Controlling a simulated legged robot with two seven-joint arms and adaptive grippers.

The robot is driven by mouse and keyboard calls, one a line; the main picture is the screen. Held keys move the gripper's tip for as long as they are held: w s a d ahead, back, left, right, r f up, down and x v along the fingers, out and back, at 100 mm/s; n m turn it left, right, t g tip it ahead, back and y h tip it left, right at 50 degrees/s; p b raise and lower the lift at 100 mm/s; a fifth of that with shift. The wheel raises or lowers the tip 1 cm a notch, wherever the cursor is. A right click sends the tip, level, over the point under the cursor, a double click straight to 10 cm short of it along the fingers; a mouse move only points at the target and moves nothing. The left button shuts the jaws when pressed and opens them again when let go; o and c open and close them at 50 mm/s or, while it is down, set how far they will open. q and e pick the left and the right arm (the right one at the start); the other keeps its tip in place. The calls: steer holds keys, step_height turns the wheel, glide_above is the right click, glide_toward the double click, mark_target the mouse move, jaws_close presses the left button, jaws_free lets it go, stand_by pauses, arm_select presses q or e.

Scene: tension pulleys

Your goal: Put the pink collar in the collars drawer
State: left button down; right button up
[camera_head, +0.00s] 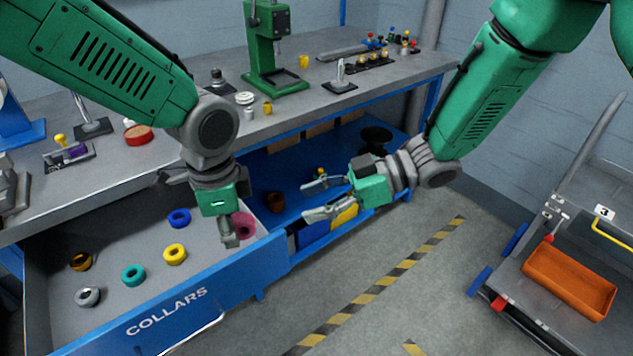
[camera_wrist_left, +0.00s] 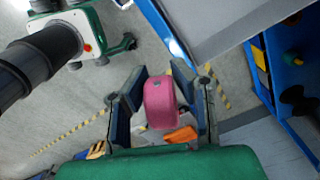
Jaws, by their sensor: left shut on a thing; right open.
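The pink collar (camera_head: 244,224) is held between the fingers of my left gripper (camera_head: 231,236), at the right end of the open drawer in the head view. The collar (camera_wrist_left: 160,102) also shows between both fingers in the left wrist view (camera_wrist_left: 163,115). I cannot tell how high it is above the drawer floor. The collars drawer (camera_head: 235,298) is pulled out, with a blue front marked COLLARS. It holds several collars, among them blue (camera_head: 179,218), yellow (camera_head: 175,254) and teal (camera_head: 133,274) ones. My right gripper (camera_head: 312,198) is open and empty, right of the drawer.
The grey workbench (camera_head: 110,190) above carries a green press (camera_head: 270,45) and small parts. A blue lower shelf (camera_head: 290,170) holds bins and a brown pot (camera_head: 275,202). A cart with an orange tray (camera_head: 570,282) stands at right. The drawer's middle has bare floor between collars.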

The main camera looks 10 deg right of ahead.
mark_target(252, 219)
step_height(252, 219, up, 4)
steer(key=n+g, duration=0.3)
steer(key=n, duration=0.1)
steer(key=x, duration=1.1)
steer(key=shift+s+a+f, duration=0.25)
steer(key=shift+f, duration=0.1)
jaws_close()
arm_select(q)
steer(key=c, duration=1.3)
jaws_free()
